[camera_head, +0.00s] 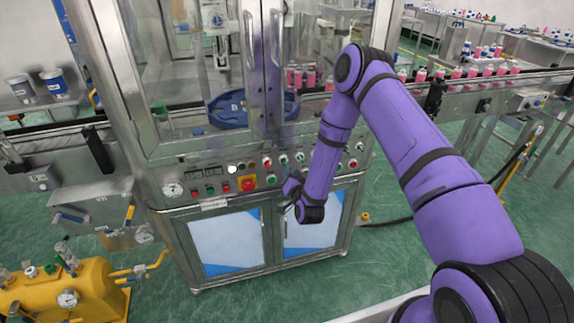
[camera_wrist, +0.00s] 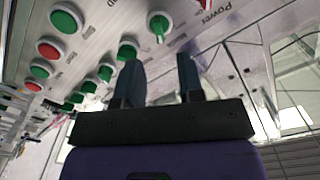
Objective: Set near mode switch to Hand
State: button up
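The machine's control panel (camera_head: 215,180) carries several round buttons and selector switches in red and green. In the wrist view, a green selector switch (camera_wrist: 160,25) with a raised handle lies just beyond my fingertips, and another green knob (camera_wrist: 127,48) is beside the left finger. The labels are too small or blurred to tell which one is the near mode switch or its setting. My gripper (camera_wrist: 158,62) is open and empty, its two dark fingers apart, with no visible contact. In the head view, my gripper (camera_head: 287,194) is at the panel's lower edge, partly hidden by the wrist.
A conveyor with pink cans (camera_head: 475,70) runs right. A yellow tank (camera_head: 75,290) stands lower left. Green floor (camera_head: 375,260) is clear below my arm.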

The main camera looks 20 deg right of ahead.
aim_at(286, 163)
jog(key=shift+w, duration=3.1)
grip_shut()
